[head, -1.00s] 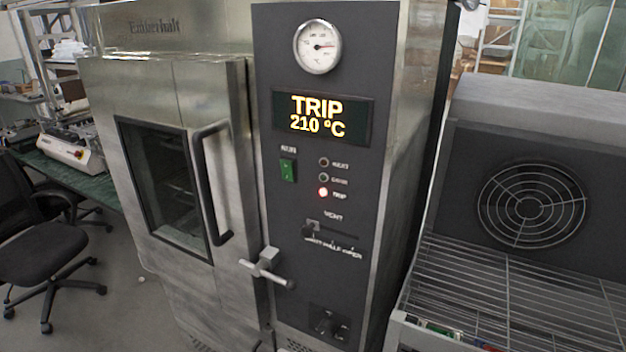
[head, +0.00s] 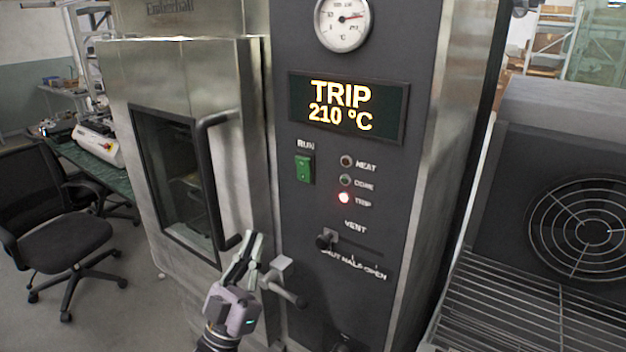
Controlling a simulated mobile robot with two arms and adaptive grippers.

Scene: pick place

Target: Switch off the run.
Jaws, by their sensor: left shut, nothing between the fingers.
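The green RUN switch (head: 304,169) sits on the dark control panel (head: 400,215) of the steel oven, under the RUN label. Which way its rocker is tipped I cannot tell. The display (head: 345,107) above it reads TRIP 210 °C. The red TRIP lamp (head: 343,198) is lit; the HEAT and CURE lamps look dark. My left gripper (head: 250,240) is in front of the oven, below and left of the switch and apart from it. Its fingers are shut and empty, pointing up beside the door latch. My right gripper is not in view.
The door latch handle (head: 284,285) juts out right beside my left gripper. The door's bar handle (head: 210,185) is to its left. The vent slider (head: 326,239) sticks out below the lamps. A dial gauge (head: 342,22) is above. A wire rack (head: 530,315) stands at right.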

